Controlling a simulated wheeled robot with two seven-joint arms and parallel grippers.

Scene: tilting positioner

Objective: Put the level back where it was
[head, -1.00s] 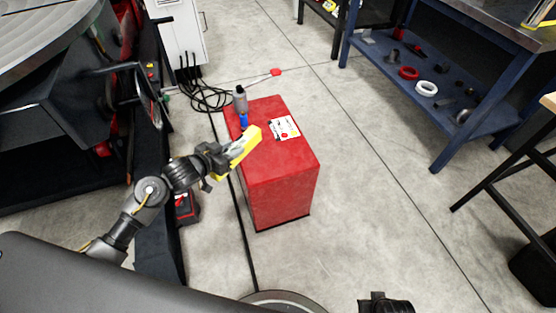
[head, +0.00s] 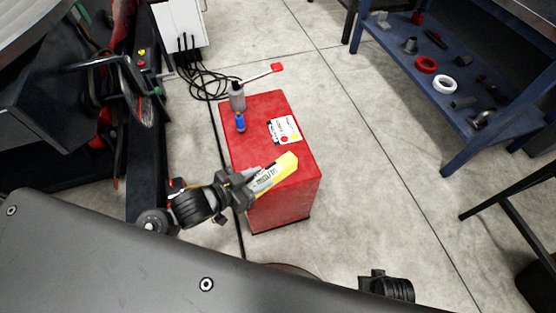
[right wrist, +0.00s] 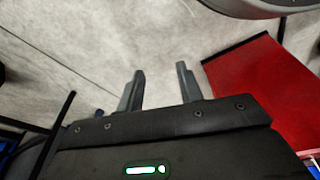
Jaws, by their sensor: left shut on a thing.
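The level is a yellow bar with a pale, printed side (head: 284,169). My left gripper (head: 256,181) is shut on it near its lower left end. The level is tilted, its free end pointing up and right, over the near part of the red cabinet's top (head: 262,153). I cannot tell whether it touches the top. My right gripper (right wrist: 160,88) shows in the right wrist view with its two fingers apart and nothing between them, above the floor. A red surface (right wrist: 265,95) lies to its right there.
A blue shelf unit (head: 470,100) with rings and fittings stands at the right. Dark cables (head: 205,82) lie behind the cabinet. The floor (head: 365,170) between is clear.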

